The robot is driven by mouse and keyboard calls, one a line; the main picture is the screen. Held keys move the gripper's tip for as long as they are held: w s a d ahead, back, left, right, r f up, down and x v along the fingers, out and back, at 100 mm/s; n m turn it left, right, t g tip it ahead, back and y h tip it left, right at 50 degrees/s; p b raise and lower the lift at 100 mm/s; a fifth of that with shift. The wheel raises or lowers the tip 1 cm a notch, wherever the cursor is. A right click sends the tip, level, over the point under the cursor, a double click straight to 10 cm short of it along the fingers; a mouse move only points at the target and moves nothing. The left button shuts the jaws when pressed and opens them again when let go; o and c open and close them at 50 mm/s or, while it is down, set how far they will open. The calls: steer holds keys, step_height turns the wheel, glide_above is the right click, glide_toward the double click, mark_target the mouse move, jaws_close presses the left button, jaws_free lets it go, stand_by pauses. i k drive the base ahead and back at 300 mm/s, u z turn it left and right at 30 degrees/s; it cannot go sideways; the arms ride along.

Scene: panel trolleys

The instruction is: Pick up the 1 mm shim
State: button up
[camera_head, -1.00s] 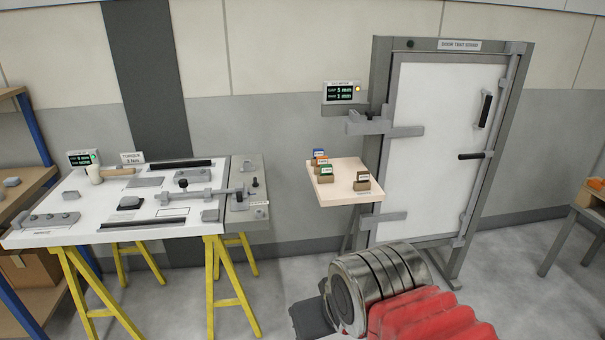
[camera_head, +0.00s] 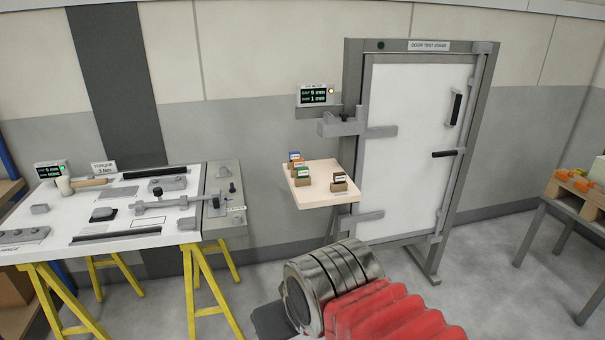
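Several small shim holders stand on a pale shelf (camera_head: 318,203) left of the door. They carry a blue-topped shim (camera_head: 294,156), a red one (camera_head: 298,164), a green-topped one (camera_head: 303,172) and a dark one (camera_head: 339,177). Their labels are too small to read, so I cannot tell which is the 1 mm shim. My arm, with a metal cylinder and red bellows, fills the bottom centre, well in front of and below the shelf. The fingertips of my gripper do not show.
A door test stand (camera_head: 415,150) rises behind the shelf on the right, with a small display (camera_head: 318,95) at its left. A white workbench (camera_head: 120,228) on yellow trestles stands left. Another table (camera_head: 570,205) with orange items stands right. Grey floor lies between.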

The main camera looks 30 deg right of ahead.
mark_target(301, 172)
steer(key=i, duration=0.95)
